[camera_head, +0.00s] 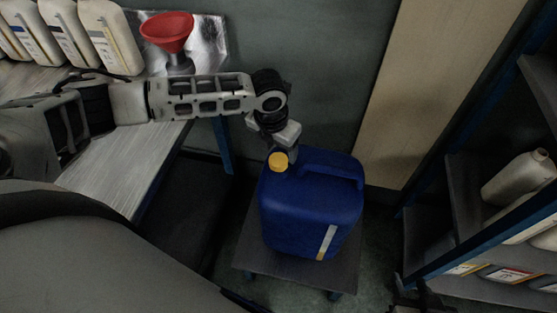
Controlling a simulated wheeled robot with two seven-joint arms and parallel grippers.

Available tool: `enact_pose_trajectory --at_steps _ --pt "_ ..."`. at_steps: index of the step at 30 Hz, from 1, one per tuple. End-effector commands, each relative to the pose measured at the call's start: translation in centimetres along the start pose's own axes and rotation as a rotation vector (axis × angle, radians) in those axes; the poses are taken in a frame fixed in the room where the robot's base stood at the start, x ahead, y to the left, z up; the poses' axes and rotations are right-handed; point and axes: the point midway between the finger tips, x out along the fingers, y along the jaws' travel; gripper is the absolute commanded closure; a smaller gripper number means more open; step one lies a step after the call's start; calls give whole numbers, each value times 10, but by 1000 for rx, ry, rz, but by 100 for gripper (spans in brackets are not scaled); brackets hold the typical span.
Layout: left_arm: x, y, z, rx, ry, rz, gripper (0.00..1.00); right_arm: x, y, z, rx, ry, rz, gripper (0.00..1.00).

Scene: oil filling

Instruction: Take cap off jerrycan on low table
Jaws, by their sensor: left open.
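The blue jerrycan (318,205) stands upright on the low table (287,268). Its yellow cap (278,161) sits on the spout at the can's upper left. My left gripper (289,150) points down right behind the cap, very close to it. It is open, though its fingers are small and partly hidden, and I cannot tell whether they touch the cap.
A workbench (130,180) at the left holds white bottles (112,38) and a red funnel (167,32). A shelf with blue posts (480,240) stands at the right and holds pale bottles (520,178). A wall is close behind the low table.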

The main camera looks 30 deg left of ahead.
Motion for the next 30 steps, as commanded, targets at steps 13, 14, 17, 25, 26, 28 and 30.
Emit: enact_pose_trajectory --at_steps 13,14,17,25,26,28,30 --pt "50 4 0 -1 1 0 32 2 -2 -2 12 7 0 64" --pt "53 4 0 -1 0 0 32 2 -2 -2 12 8 0 64" --pt "58 4 0 0 0 1 32 2 -2 -2 13 9 -1 64" --pt "58 4 0 0 -1 1 48 2 -1 -4 13 12 0 64" --pt "58 4 0 0 -1 1 57 2 -1 -4 13 12 0 64" --pt "58 4 0 0 -1 1 76 2 -1 -4 12 12 0 64" --pt "58 4 0 0 -1 1 78 2 -1 -4 12 12 0 64"
